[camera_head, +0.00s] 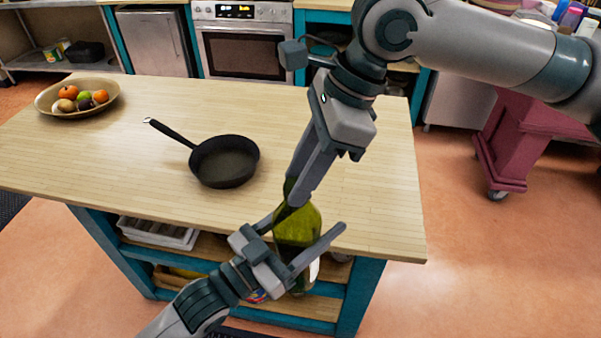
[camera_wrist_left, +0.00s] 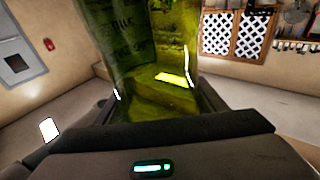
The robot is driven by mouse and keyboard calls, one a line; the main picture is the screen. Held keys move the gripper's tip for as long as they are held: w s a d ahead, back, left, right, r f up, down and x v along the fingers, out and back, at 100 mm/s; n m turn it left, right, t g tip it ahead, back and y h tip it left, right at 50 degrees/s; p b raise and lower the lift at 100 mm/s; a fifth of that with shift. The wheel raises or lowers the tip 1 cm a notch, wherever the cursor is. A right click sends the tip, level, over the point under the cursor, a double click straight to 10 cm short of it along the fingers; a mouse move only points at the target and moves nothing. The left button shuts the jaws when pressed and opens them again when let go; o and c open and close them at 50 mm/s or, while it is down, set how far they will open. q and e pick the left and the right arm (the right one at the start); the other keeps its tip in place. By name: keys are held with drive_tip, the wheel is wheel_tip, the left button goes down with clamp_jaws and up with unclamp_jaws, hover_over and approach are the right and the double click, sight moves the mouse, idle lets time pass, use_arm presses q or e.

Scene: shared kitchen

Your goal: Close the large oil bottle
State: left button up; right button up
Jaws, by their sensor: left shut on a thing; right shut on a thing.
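The large oil bottle (camera_head: 297,226) is green glass and stands close to upright in front of the island's near edge. My left gripper (camera_head: 302,230) is shut around its body, with one finger on each side. In the left wrist view the green glass (camera_wrist_left: 150,60) fills the space between the fingers. My right gripper (camera_head: 296,198) comes down from above, its fingers shut at the bottle's neck. The fingers hide the bottle's mouth, so I cannot make out the cap or whether it sits on the neck.
A black frying pan (camera_head: 225,162) lies on the wooden island (camera_head: 130,200). A fruit bowl (camera_head: 108,104) stands at its far left corner. Shelves below hold a white tray (camera_head: 158,234) and other items. An oven (camera_head: 243,52) is at the back and a maroon cart (camera_head: 515,145) at right.

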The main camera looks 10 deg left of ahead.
drive_tip(key=o, duration=1.1)
drive_tip(key=shift+c, duration=0.2)
drive_tip(key=shift+r, duration=0.1)
drive_tip(key=shift+r, duration=2.2)
drive_tip(key=shift+c, duration=0.3)
